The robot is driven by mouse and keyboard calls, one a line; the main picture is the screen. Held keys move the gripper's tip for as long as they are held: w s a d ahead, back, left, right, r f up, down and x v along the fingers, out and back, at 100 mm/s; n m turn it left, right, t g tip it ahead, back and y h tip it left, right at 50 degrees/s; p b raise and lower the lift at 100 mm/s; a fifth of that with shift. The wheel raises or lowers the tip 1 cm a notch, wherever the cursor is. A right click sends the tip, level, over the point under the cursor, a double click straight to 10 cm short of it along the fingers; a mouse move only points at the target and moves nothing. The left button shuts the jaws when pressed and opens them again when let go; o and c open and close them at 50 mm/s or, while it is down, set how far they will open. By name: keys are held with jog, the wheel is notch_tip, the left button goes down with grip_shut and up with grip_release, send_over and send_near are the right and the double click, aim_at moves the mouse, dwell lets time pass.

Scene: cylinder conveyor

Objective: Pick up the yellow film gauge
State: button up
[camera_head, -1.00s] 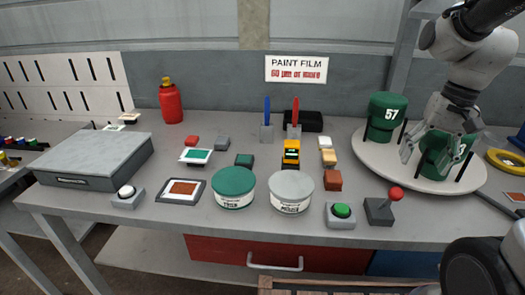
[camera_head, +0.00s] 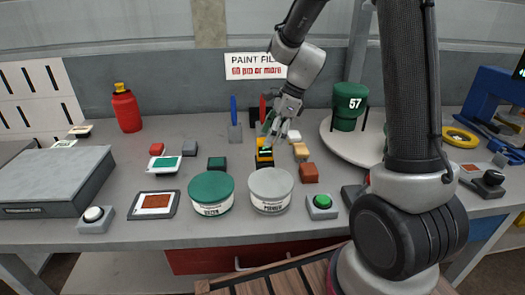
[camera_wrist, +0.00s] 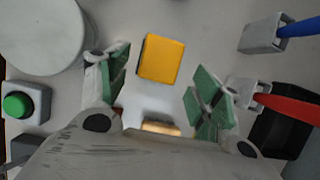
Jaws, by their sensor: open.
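The yellow film gauge (camera_head: 264,153), yellow with a black part, stands on the grey bench behind the green and grey paint tins. In the wrist view its yellow top (camera_wrist: 159,59) shows as a square on the bare bench. My gripper (camera_head: 273,128) is open and empty, just above and behind the gauge in the head view. In the wrist view the green-padded fingers of my gripper (camera_wrist: 163,88) are spread either side of the gauge, apart from it. Part of the gauge is hidden by the fingers in the head view.
A blue-handled tool (camera_head: 234,120) and a red-handled tool (camera_wrist: 288,108) stand close behind. Paint tins (camera_head: 211,193) (camera_head: 270,190) stand in front. Small blocks (camera_head: 309,173) sit to the right. A green cylinder marked 57 (camera_head: 349,105) stands on the round platform (camera_head: 335,143).

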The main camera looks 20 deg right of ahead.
aim_at(264, 147)
jog(key=x, duration=0.5)
jog(key=shift+a, duration=0.2)
jog(key=c, duration=1.1)
